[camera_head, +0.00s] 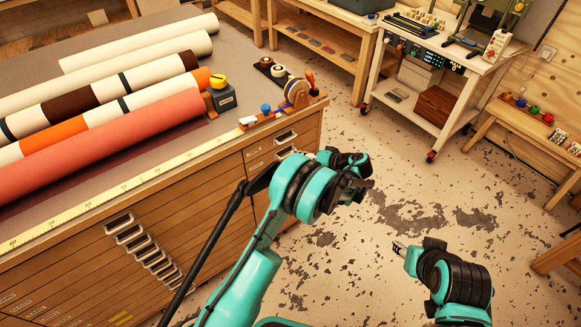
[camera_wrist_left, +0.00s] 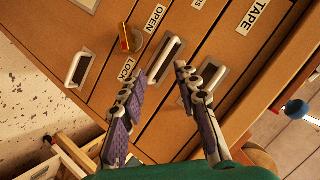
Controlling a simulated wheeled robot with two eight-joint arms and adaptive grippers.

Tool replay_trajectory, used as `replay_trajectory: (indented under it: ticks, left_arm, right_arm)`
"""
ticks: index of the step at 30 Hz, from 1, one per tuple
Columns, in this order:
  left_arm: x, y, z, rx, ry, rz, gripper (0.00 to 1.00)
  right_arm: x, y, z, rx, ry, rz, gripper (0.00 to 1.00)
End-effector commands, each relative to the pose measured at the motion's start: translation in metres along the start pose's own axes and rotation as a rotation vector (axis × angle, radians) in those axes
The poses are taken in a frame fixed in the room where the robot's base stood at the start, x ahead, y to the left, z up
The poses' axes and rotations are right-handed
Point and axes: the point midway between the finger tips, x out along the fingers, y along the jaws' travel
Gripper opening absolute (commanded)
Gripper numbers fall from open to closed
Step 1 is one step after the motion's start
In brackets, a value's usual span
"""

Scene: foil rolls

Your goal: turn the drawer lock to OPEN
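The drawer lock (camera_wrist_left: 131,38) shows in the left wrist view as a round brass-coloured plate with a red and yellow lever. It sits on the wooden drawer front between an OPEN label (camera_wrist_left: 154,17) and a LOCK label (camera_wrist_left: 128,69). I cannot tell for certain which label the lever points at. My left gripper (camera_wrist_left: 162,72) is open and empty, its fingers apart in front of the cabinet, below and right of the lock and not touching it. In the head view I cannot make out the lock. My right gripper (camera_head: 399,247) is over the floor, its opening unclear.
Metal drawer handles (camera_wrist_left: 79,68) stick out near the lock. The wooden cabinet (camera_head: 200,215) carries several fabric-like rolls (camera_head: 110,135) and a tape holder (camera_head: 297,92) at its corner. A white cart (camera_head: 428,100) stands at the back right. The floor between is clear.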

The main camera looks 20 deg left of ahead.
Motion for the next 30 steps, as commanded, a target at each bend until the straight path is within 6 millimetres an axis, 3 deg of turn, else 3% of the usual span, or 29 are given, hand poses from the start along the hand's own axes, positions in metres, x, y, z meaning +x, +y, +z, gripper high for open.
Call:
replay_trajectory:
  ticks: [1,3,9,14,24,30]
  left_arm:
    - [0.004,0.018,0.008,-0.013,0.018,-0.036,0.32]
    - [0.008,0.035,0.019,-0.035,0.042,-0.082,0.32]
    - [0.014,0.062,0.042,-0.079,0.087,-0.160,0.32]
    - [0.026,0.064,0.047,-0.090,0.094,-0.177,0.32]
    - [0.079,0.055,0.043,-0.090,0.092,-0.176,0.32]
    - [0.092,0.052,0.040,-0.089,0.094,-0.175,0.32]
  right_arm:
    - [-0.001,0.000,0.000,0.000,0.000,0.000,0.40]
    - [-0.001,0.000,-0.001,0.000,0.000,0.000,0.40]
    - [-0.001,0.000,-0.001,0.000,0.000,0.000,0.40]
    - [0.002,0.000,0.001,0.000,0.000,0.000,0.40]
    - [0.017,0.000,0.012,0.000,0.000,0.000,0.40]
    - [0.020,0.000,0.014,0.000,0.000,0.000,0.40]
